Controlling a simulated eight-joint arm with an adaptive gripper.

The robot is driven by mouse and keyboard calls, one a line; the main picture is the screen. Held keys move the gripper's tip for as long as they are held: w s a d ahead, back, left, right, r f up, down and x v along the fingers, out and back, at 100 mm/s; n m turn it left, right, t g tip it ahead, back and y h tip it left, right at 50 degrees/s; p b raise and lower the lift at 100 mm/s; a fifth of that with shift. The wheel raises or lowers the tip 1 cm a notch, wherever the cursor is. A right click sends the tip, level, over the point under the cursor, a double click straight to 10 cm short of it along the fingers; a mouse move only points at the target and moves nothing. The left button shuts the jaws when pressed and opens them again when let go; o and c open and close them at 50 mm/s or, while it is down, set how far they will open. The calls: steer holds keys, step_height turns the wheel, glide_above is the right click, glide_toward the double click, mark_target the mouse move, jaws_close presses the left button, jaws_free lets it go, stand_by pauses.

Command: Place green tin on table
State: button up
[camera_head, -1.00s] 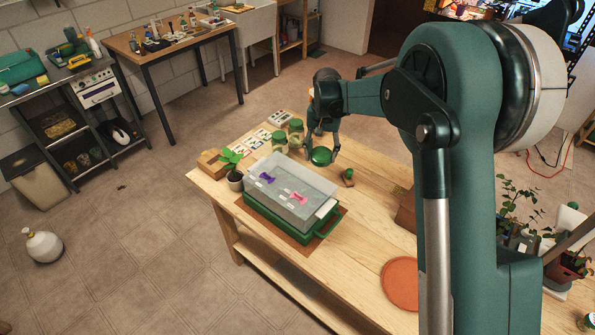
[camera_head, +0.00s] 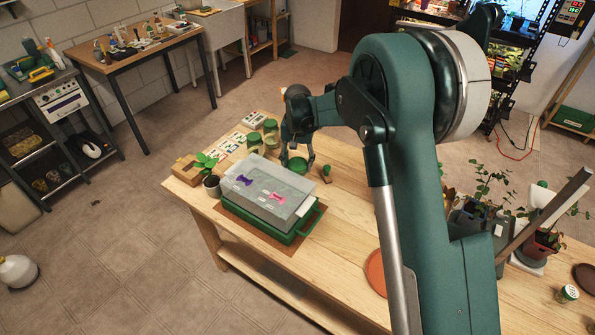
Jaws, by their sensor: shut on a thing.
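The green tin (camera_head: 298,166) is a small round tin near the back of the wooden table (camera_head: 345,212). My gripper (camera_head: 298,160) points down with its fingers on either side of the tin, shut on it. The tin is to the right of the grey-lidded green tray and in front of the glass jars. I cannot tell whether its underside touches the tabletop or is slightly above it.
The propagation tray (camera_head: 285,234) with purple and pink items on its lid stands left of the tin. Glass jars (camera_head: 270,132) stand behind, and a small dark object with a green top (camera_head: 327,173) lies right. A terracotta saucer (camera_head: 374,272) sits nearer; bare wood lies between.

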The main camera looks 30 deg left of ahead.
mark_target(298, 163)
steer(key=shift+f, duration=1.85)
steer(key=shift+f+b, duration=0.2)
steer(key=shift+b, duration=0.15)
steer(key=o, duration=1)
steer(key=shift+c, duration=0.2)
steer(key=shift+r, duration=0.2)
step_height(298, 163, up, 12)
steer(key=shift+r+p, duration=0.1)
steer(key=shift+p, duration=0.65)
